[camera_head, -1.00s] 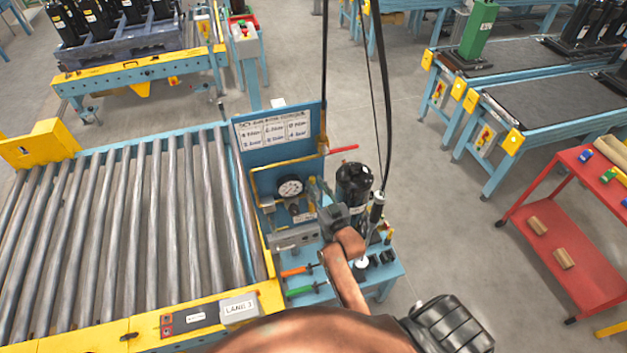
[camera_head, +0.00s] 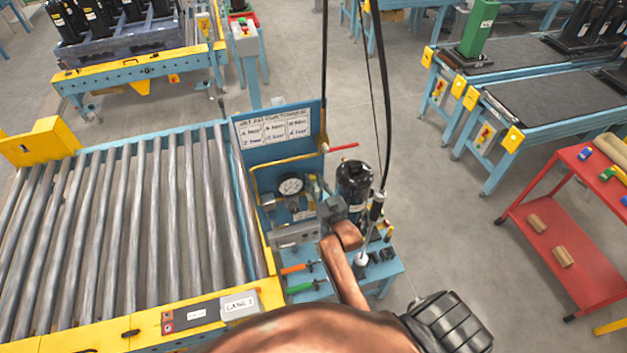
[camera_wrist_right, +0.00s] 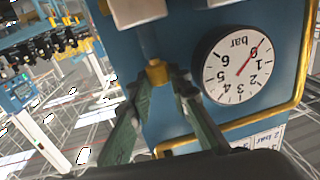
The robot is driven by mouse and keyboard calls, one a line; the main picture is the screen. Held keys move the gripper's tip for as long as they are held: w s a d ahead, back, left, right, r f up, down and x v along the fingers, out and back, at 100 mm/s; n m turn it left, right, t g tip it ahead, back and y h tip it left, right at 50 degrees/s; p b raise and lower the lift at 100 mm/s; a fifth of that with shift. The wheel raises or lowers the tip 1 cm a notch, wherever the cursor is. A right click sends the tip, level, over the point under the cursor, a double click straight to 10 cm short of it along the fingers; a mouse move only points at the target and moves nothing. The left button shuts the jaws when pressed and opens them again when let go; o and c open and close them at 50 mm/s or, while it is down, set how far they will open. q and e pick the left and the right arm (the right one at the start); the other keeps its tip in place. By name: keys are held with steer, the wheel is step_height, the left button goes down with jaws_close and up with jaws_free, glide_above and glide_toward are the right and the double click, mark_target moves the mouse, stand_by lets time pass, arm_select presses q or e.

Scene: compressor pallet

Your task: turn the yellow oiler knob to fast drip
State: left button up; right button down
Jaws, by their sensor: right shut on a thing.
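The yellow oiler knob (camera_wrist_right: 157,72) sits under a grey stem on the blue panel in the right wrist view. My right gripper (camera_wrist_right: 158,80) has its two green fingertips on either side of the knob, shut on it. In the head view the right gripper (camera_head: 318,188) reaches the bench from below, and its wrist and fingers hide the knob there. A round white pressure gauge (camera_wrist_right: 238,67) is right of the fingers in the wrist view; it also shows in the head view (camera_head: 290,185). My left gripper is not in view.
A black cylinder (camera_head: 354,184) stands close right of my right gripper. A hanging tool (camera_head: 377,207) on a black cable is beside it. A roller conveyor (camera_head: 130,230) lies left, and a red cart (camera_head: 560,245) stands right. Orange (camera_head: 297,268) and green (camera_head: 302,287) handled tools lie in front.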

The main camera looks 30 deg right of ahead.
steer(key=shift+y, duration=0.3)
steer(key=shift+d+r+n+y+b, duration=0.2)
steer(key=shift+n+y+b, duration=0.2)
steer(key=shift+n+y, duration=0.4)
steer(key=shift+n+y+b, duration=0.75)
steer(key=shift+n+y, duration=0.05)
steer(key=shift+y, duration=0.6)
steer(key=c, duration=2)
jaws_free()
steer(key=shift+c, duration=0.2)
steer(key=shift+f, duration=0.1)
